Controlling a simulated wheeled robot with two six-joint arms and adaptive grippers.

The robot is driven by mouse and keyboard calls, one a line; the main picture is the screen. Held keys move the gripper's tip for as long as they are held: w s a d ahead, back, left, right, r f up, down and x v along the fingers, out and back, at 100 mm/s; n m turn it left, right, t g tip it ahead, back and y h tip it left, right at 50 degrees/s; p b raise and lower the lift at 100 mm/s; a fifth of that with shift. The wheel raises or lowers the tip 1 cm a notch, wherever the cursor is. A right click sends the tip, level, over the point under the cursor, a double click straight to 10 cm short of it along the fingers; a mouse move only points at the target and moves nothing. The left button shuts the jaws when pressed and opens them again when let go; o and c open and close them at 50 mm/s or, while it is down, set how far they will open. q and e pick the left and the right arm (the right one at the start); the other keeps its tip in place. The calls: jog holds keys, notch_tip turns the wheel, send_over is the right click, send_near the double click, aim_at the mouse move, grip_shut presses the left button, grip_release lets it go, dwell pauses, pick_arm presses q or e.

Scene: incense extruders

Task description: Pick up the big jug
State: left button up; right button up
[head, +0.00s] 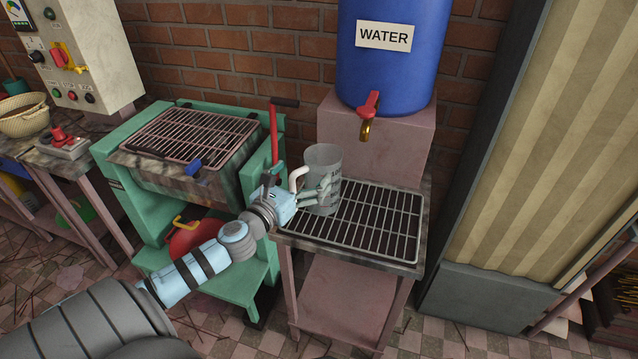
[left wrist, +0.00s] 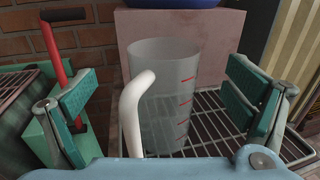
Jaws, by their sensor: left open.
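The big jug (head: 324,165) is a clear, greyish cylinder with a white handle, standing upright on the metal grate (head: 375,225) below the water tap. In the left wrist view the jug (left wrist: 175,95) shows red level marks on its right side, and its white handle (left wrist: 132,110) faces me. My left gripper (head: 316,190) is at the handle side of the jug in the head view. In the left wrist view its two green-padded fingers (left wrist: 165,100) are spread wide, with the jug and handle between them and no visible contact. My right gripper is not in view.
A blue water barrel (head: 390,60) with a red-handled tap (head: 369,112) stands on a pink block behind the grate. A green machine (head: 125,195) with a red lever (head: 273,140) is close on the left. A corrugated panel (head: 540,140) stands at right.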

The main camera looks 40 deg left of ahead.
aim_at(313, 165)
pick_arm(q)
jog(key=w+p, duration=0.2)
jog(key=w, duration=0.3)
jog(key=shift+w+r, duration=0.1)
jog(key=shift+w, duration=0.25)
jog(key=shift+a, duration=0.1)
jog(key=c, duration=1.7)
jog(key=shift+c, duration=0.2)
